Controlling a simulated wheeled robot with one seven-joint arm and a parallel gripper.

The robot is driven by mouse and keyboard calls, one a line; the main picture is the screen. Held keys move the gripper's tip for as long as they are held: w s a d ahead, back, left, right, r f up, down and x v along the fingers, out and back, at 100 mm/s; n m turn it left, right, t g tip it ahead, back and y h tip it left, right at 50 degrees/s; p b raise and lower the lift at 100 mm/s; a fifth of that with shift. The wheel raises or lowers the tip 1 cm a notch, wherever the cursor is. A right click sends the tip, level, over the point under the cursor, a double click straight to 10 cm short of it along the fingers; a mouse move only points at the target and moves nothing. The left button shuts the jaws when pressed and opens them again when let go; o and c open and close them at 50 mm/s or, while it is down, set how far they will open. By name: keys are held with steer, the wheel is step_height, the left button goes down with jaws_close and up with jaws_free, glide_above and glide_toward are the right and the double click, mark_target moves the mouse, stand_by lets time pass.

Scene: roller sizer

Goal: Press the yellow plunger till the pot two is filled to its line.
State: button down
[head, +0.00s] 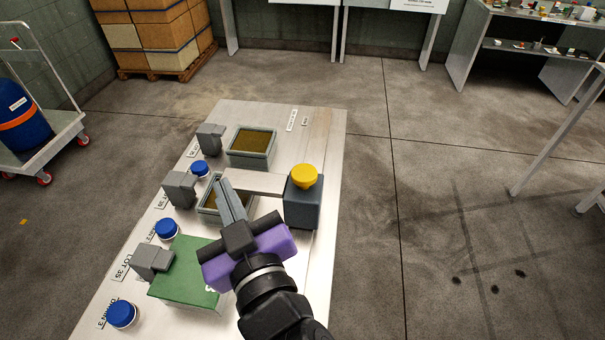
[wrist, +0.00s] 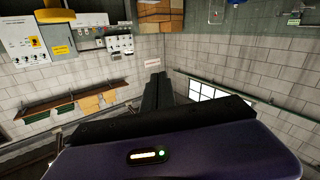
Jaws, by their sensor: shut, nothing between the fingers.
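The yellow plunger (head: 304,176) is a round knob standing up on top of a dark grey block (head: 302,208) at the table's right side. A flat pale arm (head: 255,183) runs left from the block towards the middle pot (head: 207,209), an open grey tray with brownish contents. This seems to be pot two. My gripper (head: 222,183) is shut and empty, above the middle pot and left of the plunger, apart from the knob. It hides much of that pot; its line and level cannot be read. The shut fingers also show in the wrist view (wrist: 157,82).
Another open pot (head: 251,142) with brown contents stands farther back. A green box (head: 186,285) is at the front. Blue caps (head: 121,314) and grey blocks (head: 180,188) line the table's left side.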

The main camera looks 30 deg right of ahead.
steer(key=s+d+f+m+g+h, duration=0.1)
steer(key=s+d+m+g+h, duration=0.1)
steer(key=d+m+g+h, duration=0.3)
steer(key=d+m+h, duration=0.4)
steer(key=shift+s+d+g, duration=0.25)
steer(key=shift+s+g, duration=0.05)
steer(key=shift+s, duration=0.1)
steer(key=shift+w, duration=0.1)
steer(key=p, duration=0.1)
glide_above(302, 181)
step_height(302, 181, down, 2)
steer(key=shift+f, duration=0.15)
step_height(302, 181, down, 3)
steer(key=shift+r, duration=0.2)
steer(key=shift+f, duration=0.8)
